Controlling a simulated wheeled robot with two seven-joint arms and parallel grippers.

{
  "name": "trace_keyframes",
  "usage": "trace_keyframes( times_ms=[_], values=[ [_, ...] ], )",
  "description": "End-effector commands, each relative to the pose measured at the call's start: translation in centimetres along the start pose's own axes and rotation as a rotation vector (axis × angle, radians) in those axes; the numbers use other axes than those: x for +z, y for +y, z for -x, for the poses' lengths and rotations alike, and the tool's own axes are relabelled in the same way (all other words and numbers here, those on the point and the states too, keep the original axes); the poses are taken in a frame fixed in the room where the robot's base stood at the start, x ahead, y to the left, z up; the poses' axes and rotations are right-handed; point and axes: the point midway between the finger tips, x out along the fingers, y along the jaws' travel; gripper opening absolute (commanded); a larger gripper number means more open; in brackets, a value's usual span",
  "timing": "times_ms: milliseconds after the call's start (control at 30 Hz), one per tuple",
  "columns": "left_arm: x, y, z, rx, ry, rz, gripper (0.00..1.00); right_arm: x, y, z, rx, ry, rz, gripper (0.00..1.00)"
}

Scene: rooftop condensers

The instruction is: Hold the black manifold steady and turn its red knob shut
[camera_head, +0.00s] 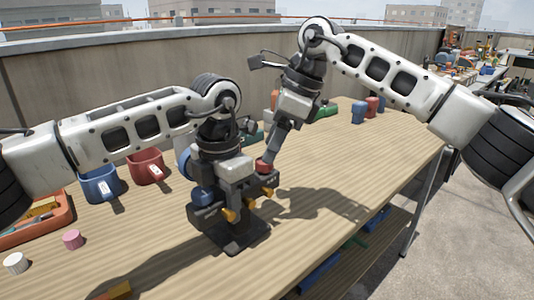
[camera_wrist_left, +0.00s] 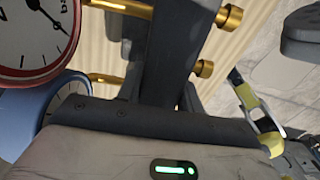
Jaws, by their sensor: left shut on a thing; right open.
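The black manifold (camera_head: 208,215) stands upright on a dark base plate (camera_head: 238,238) on the wooden table, with brass fittings and a blue knob (camera_head: 203,195). My left gripper (camera_head: 230,192) is shut on its body from above and hides much of it. In the left wrist view the dark manifold body (camera_wrist_left: 170,55) runs between brass fittings, beside a red-rimmed gauge (camera_wrist_left: 35,35) and a blue-rimmed gauge (camera_wrist_left: 55,100). The red knob (camera_head: 263,167) shows at the manifold's right side. My right gripper (camera_head: 267,157) is open, its fingertips at the red knob; contact is unclear.
A blue mug (camera_head: 100,186) and a red mug (camera_head: 147,168) stand left of the manifold. An orange tray (camera_head: 62,215) and pink and white caps lie at the left. Small blue and red items (camera_head: 359,112) stand at the far end. The table right of the manifold is clear.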

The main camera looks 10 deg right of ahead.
Motion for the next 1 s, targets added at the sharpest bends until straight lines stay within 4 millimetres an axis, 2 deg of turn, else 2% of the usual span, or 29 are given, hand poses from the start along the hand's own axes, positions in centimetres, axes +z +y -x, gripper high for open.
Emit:
trace_keyframes(
  times_ms=[100, 200, 567, 733, 1000],
  values=[
    [0.1, 0.0, 0.1, 0.0, -0.003, -0.001, 0.0, 0.0, 0.0, -1.7, 0.001, 0.001, 0.0, 0.53],
    [0.1, 0.0, 0.1, 0.0, -0.003, -0.001, 0.0, 0.0, 0.0, -2.5, 0.0, 0.001, 0.001, 0.53],
    [0.1, 0.0, 0.1, 0.0, -0.004, -0.001, 0.0, 0.0, 0.0, -3.1, -0.001, 0.0, 0.001, 0.53],
    [0.1, 0.0, 0.1, 0.0, -0.004, -0.001, 0.0, 0.0, 0.0, -3.0, -0.001, 0.0, 0.001, 0.09],
    [0.1, 0.0, 0.1, 0.0, -0.004, -0.001, 0.0, 0.0, 0.0, -3.0, -0.006, 0.001, -0.011, 0.09]
  ],
)
